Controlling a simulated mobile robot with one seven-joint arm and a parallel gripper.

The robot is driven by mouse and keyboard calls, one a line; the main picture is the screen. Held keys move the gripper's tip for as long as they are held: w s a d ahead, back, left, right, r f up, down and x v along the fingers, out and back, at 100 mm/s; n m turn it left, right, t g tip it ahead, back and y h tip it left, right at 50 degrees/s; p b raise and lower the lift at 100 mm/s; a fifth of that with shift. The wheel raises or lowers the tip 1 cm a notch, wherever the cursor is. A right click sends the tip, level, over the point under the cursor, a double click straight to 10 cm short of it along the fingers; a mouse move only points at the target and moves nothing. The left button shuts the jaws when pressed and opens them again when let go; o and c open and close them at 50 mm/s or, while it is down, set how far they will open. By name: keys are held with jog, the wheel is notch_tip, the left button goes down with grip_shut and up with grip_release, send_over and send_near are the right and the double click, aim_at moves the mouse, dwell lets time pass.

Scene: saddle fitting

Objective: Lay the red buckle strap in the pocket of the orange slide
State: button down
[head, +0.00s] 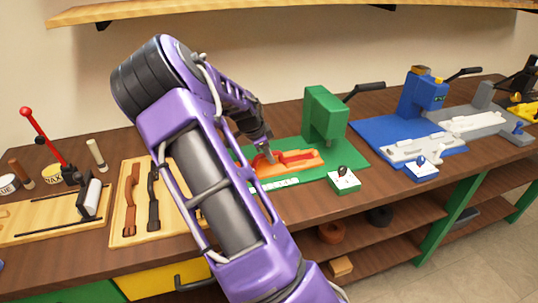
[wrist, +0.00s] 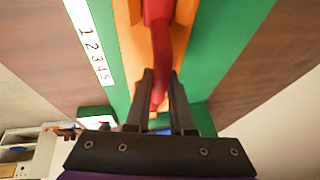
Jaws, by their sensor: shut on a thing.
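The red buckle strap (head: 296,156) is over the orange slide (head: 268,171) on the green press's base. In the wrist view the strap (wrist: 158,55) runs lengthwise along the slide (wrist: 127,38), with orange showing on both sides. My gripper (head: 268,158) is shut on the near end of the strap, its two dark fingers (wrist: 161,80) on either side of it. I cannot tell whether the strap rests fully in the pocket or sits slightly above it.
The green press (head: 324,112) with a black lever stands just behind the slide. A small switch box (head: 343,180) is in front. A numbered white strip (wrist: 90,42) lies beside the slide. A wooden tray (head: 127,172) with brown and black straps is left. A blue press (head: 423,95) stands right.

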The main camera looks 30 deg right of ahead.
jog(key=shift+f, duration=0.15)
jog(key=c, duration=0.8)
grip_release()
jog(key=shift+o, duration=0.2)
jog(key=v, duration=1.2)
jog(key=shift+r+p, duration=0.25)
jog(key=shift+p, duration=0.2)
